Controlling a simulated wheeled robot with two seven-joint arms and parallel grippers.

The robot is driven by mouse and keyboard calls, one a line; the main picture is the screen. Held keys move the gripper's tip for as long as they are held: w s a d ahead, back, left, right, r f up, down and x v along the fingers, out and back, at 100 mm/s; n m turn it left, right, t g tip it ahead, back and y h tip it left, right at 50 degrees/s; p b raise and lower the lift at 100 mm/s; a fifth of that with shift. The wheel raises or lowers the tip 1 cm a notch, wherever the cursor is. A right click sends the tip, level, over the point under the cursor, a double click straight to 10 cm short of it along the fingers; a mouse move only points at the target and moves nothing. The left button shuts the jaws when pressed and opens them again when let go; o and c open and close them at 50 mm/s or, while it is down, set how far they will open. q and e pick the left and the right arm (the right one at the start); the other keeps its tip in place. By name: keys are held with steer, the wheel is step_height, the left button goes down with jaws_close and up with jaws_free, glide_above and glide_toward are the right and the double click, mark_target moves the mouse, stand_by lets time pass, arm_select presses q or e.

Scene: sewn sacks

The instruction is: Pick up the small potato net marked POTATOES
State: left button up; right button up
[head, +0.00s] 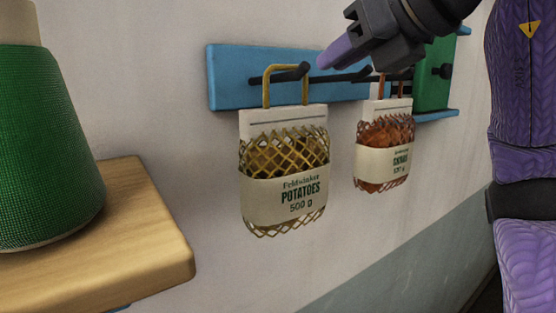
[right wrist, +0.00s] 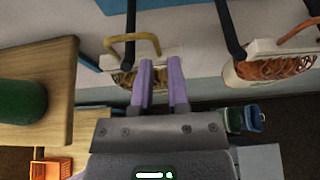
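The small potato net (head: 284,190), with a cream label reading POTATOES 500 g, hangs by its yellow handle from a black peg on a blue wall rail. In the right wrist view, its yellow handle (right wrist: 133,41) loops around a peg, and my fingers partly hide the net. My right gripper (head: 330,52) is up and to the right of the potato net's handle in the head view, apart from it. In the right wrist view, its two purple fingers (right wrist: 161,62) stand apart with nothing held between them. My left gripper is not in view.
A second net (head: 384,153) with orange contents hangs right of the potato net, close to it. The blue rail (head: 228,80) carries black pegs sticking out. A wooden table (head: 150,245) with a green container (head: 45,150) stands at left. A green panel (head: 432,85) is at right.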

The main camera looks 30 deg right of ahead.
mark_target(307, 84)
steer(key=x, duration=0.3)
steer(key=p+x, duration=0.1)
steer(key=x, duration=0.1)
steer(key=shift+a+f, duration=0.3)
steer(key=shift+f, duration=0.1)
steer(key=shift+d, duration=0.1)
steer(key=shift+c, duration=0.2)
jaws_close()
stand_by(0.6)
